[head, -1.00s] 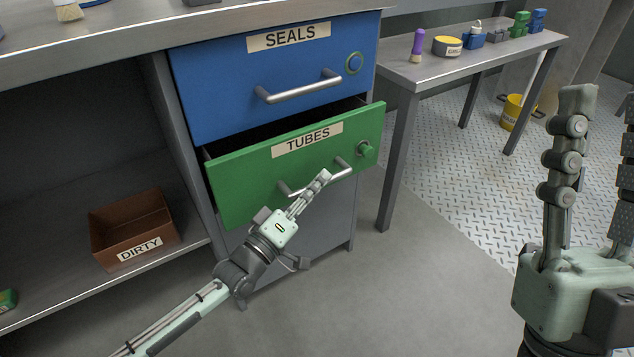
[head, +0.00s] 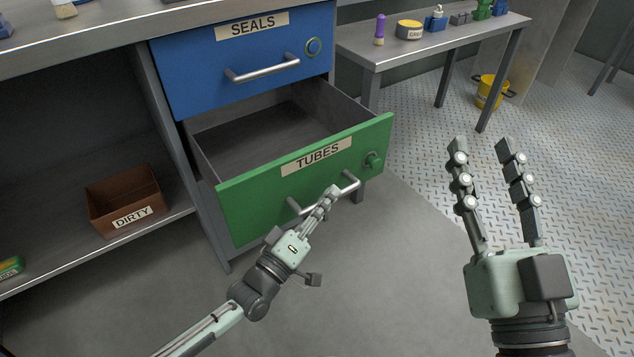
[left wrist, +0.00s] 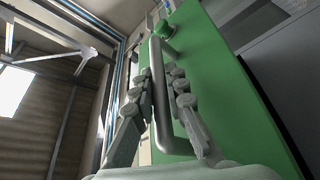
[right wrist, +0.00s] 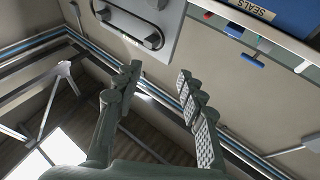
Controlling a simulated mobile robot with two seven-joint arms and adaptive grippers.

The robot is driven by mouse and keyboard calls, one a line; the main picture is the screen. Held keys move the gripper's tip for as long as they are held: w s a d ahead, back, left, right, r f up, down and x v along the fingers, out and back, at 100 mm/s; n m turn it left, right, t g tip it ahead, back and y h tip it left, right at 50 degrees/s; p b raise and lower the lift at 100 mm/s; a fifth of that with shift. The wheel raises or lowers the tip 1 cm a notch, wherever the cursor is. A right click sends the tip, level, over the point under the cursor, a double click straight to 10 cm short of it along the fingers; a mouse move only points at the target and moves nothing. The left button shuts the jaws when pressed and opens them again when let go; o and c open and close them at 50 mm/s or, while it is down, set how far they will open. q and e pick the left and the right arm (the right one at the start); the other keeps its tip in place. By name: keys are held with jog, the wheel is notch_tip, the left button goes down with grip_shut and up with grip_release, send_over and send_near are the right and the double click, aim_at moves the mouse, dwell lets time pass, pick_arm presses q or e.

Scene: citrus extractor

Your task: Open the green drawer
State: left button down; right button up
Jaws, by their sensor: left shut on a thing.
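The green drawer (head: 270,190), labelled TUBES, stands well out from the cabinet in the head view, and its inside looks empty. Its front carries a silver bar handle (head: 349,184) and a round green knob (head: 374,160). My left gripper (head: 331,194) is at the handle. In the left wrist view, the fingers (left wrist: 163,78) lie on both sides of the handle bar (left wrist: 160,95), shut on it, with the green front (left wrist: 215,70) behind. My right gripper (head: 482,148) is open and empty, right of the drawer; it also shows open in the right wrist view (right wrist: 160,75).
The shut blue SEALS drawer (head: 240,65) is above. A brown DIRTY box (head: 125,200) sits on the lower shelf at left. A side table (head: 440,48) with small items and a yellow bucket (head: 488,92) stand behind at right. Floor in front is clear.

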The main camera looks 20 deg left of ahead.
pick_arm(q)
jog(key=shift+s+d+p, duration=0.35)
jog(key=shift+s+d, duration=0.55)
jog(key=shift+d, duration=0.2)
pick_arm(e)
jog(key=shift+w+d+f+g+h, duration=0.2)
jog(key=shift+w+f+g+h, duration=0.15)
jog(key=shift+f, duration=0.45)
jog(key=shift+w+d+f+g+h, duration=0.2)
jog(key=shift+f+g, duration=0.25)
jog(key=shift+f, duration=0.4)
jog(key=shift+w+d+f+g+h, duration=0.2)
jog(key=shift+w+f+g+h, duration=0.15)
jog(key=shift+f, duration=0.45)
pick_arm(q)
jog(key=c, duration=1.5)
grip_release()
jog(key=shift+c, duration=0.2)
